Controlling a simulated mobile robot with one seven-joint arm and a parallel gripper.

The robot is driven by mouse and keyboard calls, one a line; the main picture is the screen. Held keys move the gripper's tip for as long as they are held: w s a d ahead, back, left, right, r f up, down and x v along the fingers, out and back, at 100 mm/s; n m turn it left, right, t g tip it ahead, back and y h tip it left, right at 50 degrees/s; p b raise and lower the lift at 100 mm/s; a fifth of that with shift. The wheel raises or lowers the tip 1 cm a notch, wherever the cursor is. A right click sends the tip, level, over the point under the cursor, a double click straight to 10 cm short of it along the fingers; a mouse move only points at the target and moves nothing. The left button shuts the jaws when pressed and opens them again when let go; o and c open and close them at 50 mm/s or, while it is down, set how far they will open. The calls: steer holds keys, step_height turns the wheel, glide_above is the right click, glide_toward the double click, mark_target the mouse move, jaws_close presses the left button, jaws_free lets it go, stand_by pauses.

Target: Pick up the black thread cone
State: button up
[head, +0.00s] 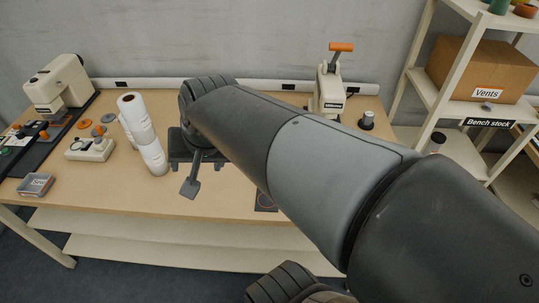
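A small dark cone-shaped item with a pale grey top (367,120) stands upright at the back right of the table, right of the cream press. It looks like the black thread cone, though it is small in the picture. A second small dark item with a pale top (436,143) stands on the right-hand shelf unit. My arm crosses the view from the lower right to the upper middle and covers much of the table.
The wooden table (95,195) bears white rolls (137,120), a cream machine (58,85) and a small tray (35,185) at left. A cream press with an orange handle (341,47) stands near the cone.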

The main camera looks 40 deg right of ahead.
steer(key=w+d+f+m, duration=0.4)
steer(key=w+d+m, duration=0.1)
steer(key=d+m, duration=0.35)
steer(key=w+d+f+m, duration=0.4)
steer(key=d+m, duration=0.3)
steer(key=m, duration=0.3)
steer(key=d+f+m, duration=0.3)
steer(key=d+f, duration=0.1)
steer(key=d+f+m, duration=0.4)
steer(key=d, duration=0.1)
steer(key=w+d+f+m, duration=0.1)
steer(key=d+f+m, duration=0.3)
steer(key=shift+d+f+g+h, duration=0.15)
steer(key=shift+d+g+h, duration=0.15)
steer(key=shift+g, duration=0.1)
steer(key=shift+w+f, duration=0.3)
steer(key=shift+f, duration=0.2)
steer(key=f, duration=0.4)
steer(key=shift+w+d, duration=0.1)
steer(key=shift+w, duration=0.15)
steer(key=shift+w+f, duration=0.35)
steer(key=shift+f, duration=0.2)
